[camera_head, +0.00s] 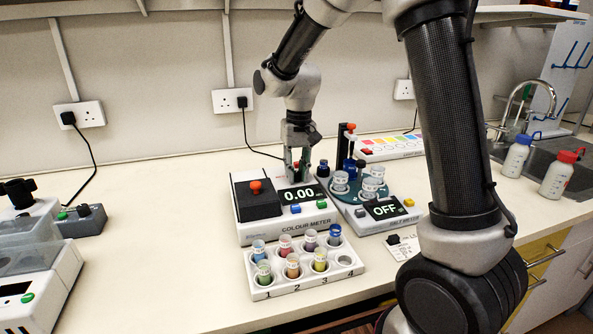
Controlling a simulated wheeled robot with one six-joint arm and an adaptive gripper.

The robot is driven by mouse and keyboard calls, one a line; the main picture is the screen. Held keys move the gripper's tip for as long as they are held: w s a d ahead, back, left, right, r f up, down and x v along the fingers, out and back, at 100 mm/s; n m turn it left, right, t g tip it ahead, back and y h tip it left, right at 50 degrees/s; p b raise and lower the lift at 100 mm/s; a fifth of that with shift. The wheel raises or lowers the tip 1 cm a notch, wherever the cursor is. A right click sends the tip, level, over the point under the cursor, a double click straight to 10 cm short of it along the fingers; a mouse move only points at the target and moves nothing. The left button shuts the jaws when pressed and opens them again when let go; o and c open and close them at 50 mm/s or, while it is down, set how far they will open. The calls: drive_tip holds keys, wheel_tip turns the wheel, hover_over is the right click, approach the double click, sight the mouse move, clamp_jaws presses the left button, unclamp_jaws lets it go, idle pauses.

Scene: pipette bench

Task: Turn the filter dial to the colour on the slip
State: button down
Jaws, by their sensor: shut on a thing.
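The colour meter (285,226) is a white box with a dark lid with an orange knob (256,187) and a display reading 0.00. My gripper (300,176) points down at the meter's back right, behind the display. It is shut on what seems to be the filter dial, which the fingers mostly hide; its setting cannot be read.
A white rack (304,283) of several coloured vials sits in front. Bottles (558,176) stand by the sink.

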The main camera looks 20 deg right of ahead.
drive_tip(key=shift+n, duration=0.3)
drive_tip(key=n, duration=0.3)
drive_tip(key=shift+n, duration=2.1)
drive_tip(key=c, duration=1.2)
unclamp_jaws()
